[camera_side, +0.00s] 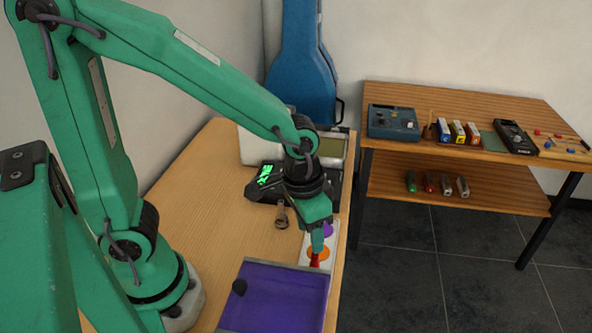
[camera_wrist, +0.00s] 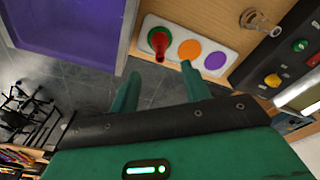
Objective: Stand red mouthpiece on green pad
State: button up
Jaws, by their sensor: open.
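The red mouthpiece (camera_wrist: 159,40) stands on the green pad (camera_wrist: 151,34) in the wrist view and looks upright. It also shows in the side view (camera_side: 315,260), just below my gripper's tips. The green pad is at one end of a white strip (camera_wrist: 174,58), beside an orange pad (camera_wrist: 189,49) and a purple pad (camera_wrist: 215,60). My gripper (camera_wrist: 160,70) is open, its fingers apart with nothing between them, a little back from the mouthpiece. In the side view my gripper (camera_side: 317,246) hides part of the strip, and the green pad cannot be made out.
A brownish mouthpiece-like piece (camera_side: 281,215) stands on the bench near a black device with a green display (camera_side: 264,178). The bench's left part is clear.

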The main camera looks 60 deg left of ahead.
jog(key=shift+s+r, duration=0.1)
jog(key=shift+r, duration=0.85)
jog(key=s+a+r+n+t, duration=0.2)
jog(key=s+a+r+t, duration=0.2)
jog(key=a+r, duration=0.6)
jog(key=shift+s+a, duration=0.45)
jog(key=shift+s, duration=0.45)
